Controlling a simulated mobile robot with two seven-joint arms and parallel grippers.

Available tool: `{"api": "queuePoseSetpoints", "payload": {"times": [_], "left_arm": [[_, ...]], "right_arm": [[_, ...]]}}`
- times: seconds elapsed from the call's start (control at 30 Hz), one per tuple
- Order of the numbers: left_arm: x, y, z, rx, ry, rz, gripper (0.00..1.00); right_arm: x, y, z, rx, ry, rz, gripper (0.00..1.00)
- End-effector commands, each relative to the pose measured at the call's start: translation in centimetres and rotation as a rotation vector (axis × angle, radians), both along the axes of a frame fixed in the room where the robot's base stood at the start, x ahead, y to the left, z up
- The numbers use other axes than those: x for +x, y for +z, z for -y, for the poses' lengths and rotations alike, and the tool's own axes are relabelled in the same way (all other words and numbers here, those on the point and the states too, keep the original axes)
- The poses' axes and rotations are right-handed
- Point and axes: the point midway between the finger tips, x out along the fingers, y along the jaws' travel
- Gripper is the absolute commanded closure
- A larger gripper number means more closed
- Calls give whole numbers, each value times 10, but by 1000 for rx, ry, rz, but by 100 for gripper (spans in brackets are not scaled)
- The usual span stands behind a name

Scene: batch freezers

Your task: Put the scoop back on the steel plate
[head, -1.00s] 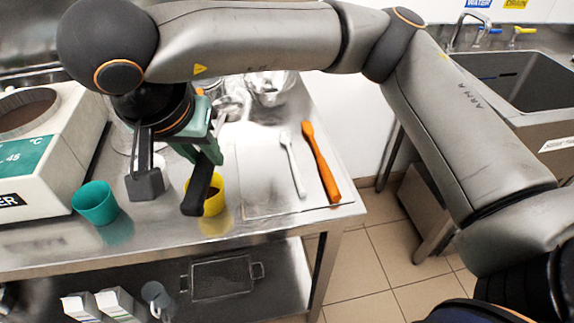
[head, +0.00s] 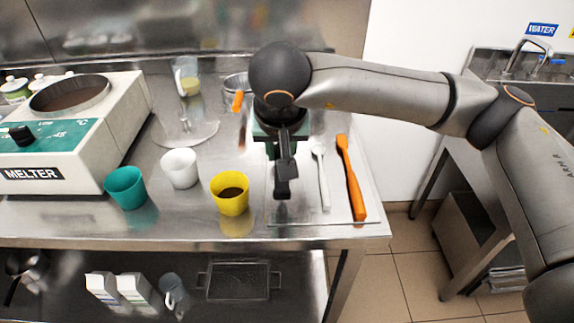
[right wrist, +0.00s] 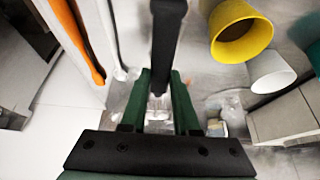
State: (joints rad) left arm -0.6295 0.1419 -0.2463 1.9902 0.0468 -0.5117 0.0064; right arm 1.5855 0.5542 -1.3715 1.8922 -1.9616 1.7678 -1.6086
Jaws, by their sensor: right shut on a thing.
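My right gripper (head: 279,150) hangs over the left part of the steel plate (head: 303,205), pointing down. It is shut on the dark scoop (head: 283,187), whose dark end points towards the table's front edge. In the right wrist view a black bar of the scoop (right wrist: 165,45) runs between the green fingers (right wrist: 160,100). The scoop's bowl is not clear to me, and I cannot tell whether the scoop touches the plate. My left gripper is out of view.
On the plate's right lie a white spatula (head: 321,175) and an orange spatula (head: 351,180). A yellow cup (head: 230,195) with dark contents stands close left of the plate. A white cup (head: 180,168), teal cup (head: 126,188) and melter (head: 70,150) are further left.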

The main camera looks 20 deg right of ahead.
Motion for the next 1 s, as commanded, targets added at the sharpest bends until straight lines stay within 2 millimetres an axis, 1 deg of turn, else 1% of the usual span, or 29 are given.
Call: {"api": "queuePoseSetpoints", "payload": {"times": [0.03,0.1,0.27,0.4,0.5,0.6,0.83,0.97,1.0], "left_arm": [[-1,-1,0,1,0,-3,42],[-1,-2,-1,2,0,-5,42],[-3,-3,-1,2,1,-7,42],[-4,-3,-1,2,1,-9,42],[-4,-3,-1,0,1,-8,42],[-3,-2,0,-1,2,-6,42],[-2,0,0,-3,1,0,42],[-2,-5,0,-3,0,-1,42],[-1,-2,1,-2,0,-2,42]], "right_arm": [[5,-8,5,1,-4,-1,100],[10,-15,9,0,-2,-1,100],[16,-23,12,0,-2,2,100],[22,-35,19,-1,-3,-1,100],[21,-52,17,1,-1,-2,100],[21,-62,17,0,-1,0,100],[21,-62,16,1,-1,2,100],[21,-67,16,1,-1,2,100],[21,-65,16,1,-1,1,66]]}}
